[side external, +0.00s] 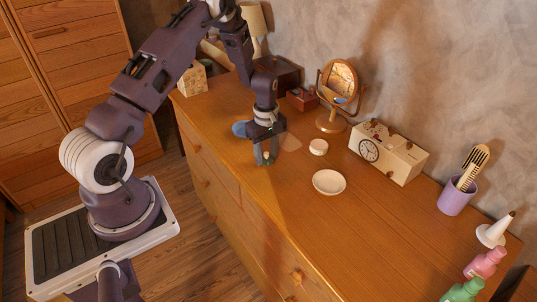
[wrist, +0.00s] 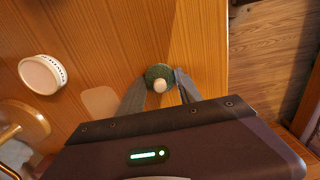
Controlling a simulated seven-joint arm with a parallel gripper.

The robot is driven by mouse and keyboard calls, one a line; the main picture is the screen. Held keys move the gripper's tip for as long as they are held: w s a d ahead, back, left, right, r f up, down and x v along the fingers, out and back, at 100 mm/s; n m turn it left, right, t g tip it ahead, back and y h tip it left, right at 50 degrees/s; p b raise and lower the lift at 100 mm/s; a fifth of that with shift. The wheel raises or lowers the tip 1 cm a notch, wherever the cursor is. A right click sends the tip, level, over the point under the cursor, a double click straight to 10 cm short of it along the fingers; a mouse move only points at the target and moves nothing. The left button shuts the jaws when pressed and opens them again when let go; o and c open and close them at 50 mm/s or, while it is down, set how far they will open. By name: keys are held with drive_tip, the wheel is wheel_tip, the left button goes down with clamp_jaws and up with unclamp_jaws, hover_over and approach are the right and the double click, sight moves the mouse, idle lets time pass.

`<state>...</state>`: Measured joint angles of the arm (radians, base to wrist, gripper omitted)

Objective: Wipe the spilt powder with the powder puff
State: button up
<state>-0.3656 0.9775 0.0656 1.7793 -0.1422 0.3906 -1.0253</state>
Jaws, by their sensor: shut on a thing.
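The powder puff (wrist: 156,72) is a dark green round pad with a pale knob on top. My gripper (wrist: 160,88) is shut on its knob, with a finger on either side. In the side view my gripper (side external: 266,154) points down and holds the puff low at the dresser top, near its front edge. I cannot tell whether the pad touches the wood. The spilt powder (side external: 290,142) is a pale peach patch just right of my gripper. In the wrist view the powder (wrist: 101,100) lies left of the puff, apart from it.
A small white round pot (side external: 318,147) and a white dish (side external: 329,182) stand right of the powder. A round mirror (side external: 340,82), a clock box (side external: 385,152) and a purple cup (side external: 457,197) line the wall. A blue disc (side external: 240,128) lies behind my gripper.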

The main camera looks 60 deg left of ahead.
sight(292, 150)
drive_tip(key=shift+w, duration=5)
drive_tip(key=shift+s, duration=5.45)
drive_tip(key=shift+r, duration=4.05)
